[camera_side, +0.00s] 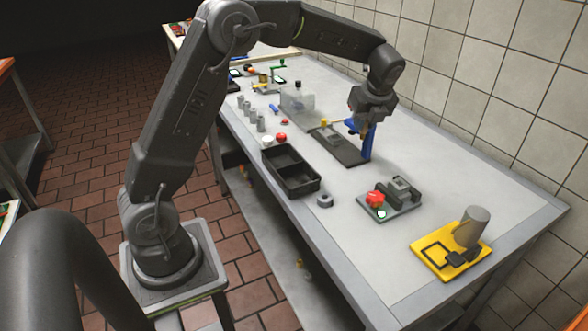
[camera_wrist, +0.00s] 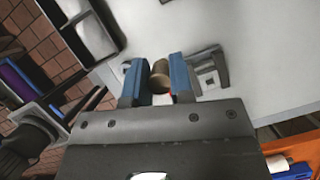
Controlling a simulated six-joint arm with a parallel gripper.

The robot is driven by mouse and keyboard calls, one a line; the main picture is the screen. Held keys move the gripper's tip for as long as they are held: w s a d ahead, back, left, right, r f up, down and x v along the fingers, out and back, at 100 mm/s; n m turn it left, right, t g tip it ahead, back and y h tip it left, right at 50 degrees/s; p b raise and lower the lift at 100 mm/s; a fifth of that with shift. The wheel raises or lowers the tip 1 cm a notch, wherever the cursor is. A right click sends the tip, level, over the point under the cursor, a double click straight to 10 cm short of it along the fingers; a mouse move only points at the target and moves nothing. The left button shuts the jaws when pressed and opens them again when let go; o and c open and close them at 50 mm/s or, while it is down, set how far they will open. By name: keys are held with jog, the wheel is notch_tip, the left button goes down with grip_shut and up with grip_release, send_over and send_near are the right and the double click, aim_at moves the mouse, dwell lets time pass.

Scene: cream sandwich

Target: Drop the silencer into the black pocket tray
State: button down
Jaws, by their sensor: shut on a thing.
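My gripper (camera_wrist: 158,70) has blue fingers and is shut on a brown, rounded cylinder, which looks like the silencer (camera_wrist: 160,76). In the side view, my gripper (camera_side: 361,138) is over the far part of the table, near the right end of a dark plate. The silencer is mostly hidden between the fingers there. The black pocket tray (camera_side: 291,172) lies at the table's near edge, left of and nearer than my gripper. It has open compartments. Part of the tray (camera_wrist: 91,28) also shows at the upper left of the wrist view.
The dark plate (camera_side: 346,150) carries a yellow-topped fitting (camera_side: 323,123). A grey ring (camera_side: 325,200) lies right of the tray. A fixture with a red knob (camera_side: 375,199) and a yellow stand (camera_side: 440,258) are farther right. Red and white balls and grey cylinders stand left of the tray.

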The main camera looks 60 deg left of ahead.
dwell(0.5)
jog(key=s+a+f, duration=0.3)
jog(key=s+f, duration=0.1)
jog(key=s, duration=0.3)
jog(key=s+a+f, duration=0.2)
jog(key=s+f, duration=0.2)
jog(key=s, duration=0.4)
jog(key=shift+w+a+f, duration=0.1)
jog(key=shift+f, duration=1.2)
jog(key=shift+w+a+f, duration=0.1)
jog(key=shift+f, duration=1.15)
jog(key=c, duration=0.9)
grip_release()
jog(key=shift+d+r, duration=0.1)
jog(key=v, duration=1.3)
jog(key=shift+d+r, duration=0.15)
jog(key=shift+r, duration=0.1)
